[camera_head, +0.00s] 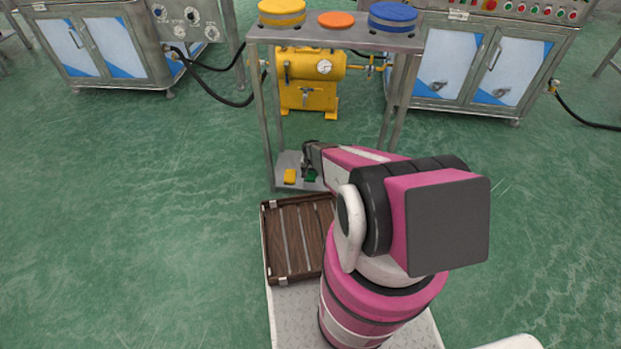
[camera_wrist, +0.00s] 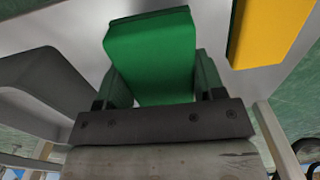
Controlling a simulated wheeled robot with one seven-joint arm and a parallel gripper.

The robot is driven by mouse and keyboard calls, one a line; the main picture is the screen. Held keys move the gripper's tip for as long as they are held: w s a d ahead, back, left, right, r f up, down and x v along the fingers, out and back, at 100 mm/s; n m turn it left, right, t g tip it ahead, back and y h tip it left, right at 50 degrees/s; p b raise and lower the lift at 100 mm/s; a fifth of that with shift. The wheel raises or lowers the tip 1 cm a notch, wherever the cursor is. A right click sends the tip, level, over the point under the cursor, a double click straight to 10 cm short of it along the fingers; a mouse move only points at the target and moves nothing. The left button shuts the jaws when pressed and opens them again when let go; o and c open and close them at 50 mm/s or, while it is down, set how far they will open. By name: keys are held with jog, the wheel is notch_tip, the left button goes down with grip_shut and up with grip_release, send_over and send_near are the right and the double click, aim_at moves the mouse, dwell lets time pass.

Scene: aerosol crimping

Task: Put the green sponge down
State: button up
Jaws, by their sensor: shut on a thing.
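The green sponge (camera_wrist: 150,60) is held between the two fingers of my gripper (camera_wrist: 160,88), which is shut on it. In the head view the green sponge (camera_head: 311,175) shows as a small patch at the end of my arm, over the lower shelf (camera_head: 281,163) of the metal stand. My gripper (camera_head: 309,163) partly hides it there. I cannot tell whether the sponge touches the shelf. A yellow sponge (camera_head: 290,176) lies on the same shelf just left of the green one; the yellow sponge also shows at the upper right in the wrist view (camera_wrist: 268,30).
The stand's top (camera_head: 350,36) holds yellow, orange and blue round items. A yellow machine (camera_head: 308,92) with a gauge stands behind the stand. A brown slatted wooden tray (camera_head: 295,240) sits in front of the shelf. Steel cabinets (camera_head: 445,65) stand at the back.

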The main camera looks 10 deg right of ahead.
jog(key=shift+f, duration=1.95)
jog(key=o, duration=1)
jog(key=shift+f, duration=0.15)
jog(key=shift+c, duration=0.2)
notch_tip(320, 180, up, 12)
jog(key=shift+f, duration=0.25)
notch_tip(320, 180, up, 7)
jog(key=s, duration=0.3)
notch_tip(320, 180, up, 16)
jog(key=n, duration=0.2)
send_over(311, 177)
jog(key=s, duration=0.7)
jog(key=s+r+n, duration=0.1)
jog(key=s+r, duration=1)
jog(key=r, duration=0.3)
jog(key=shift+d+r+n, duration=0.15)
jog(key=shift+r+n, duration=0.05)
jog(key=shift+n, duration=0.1)
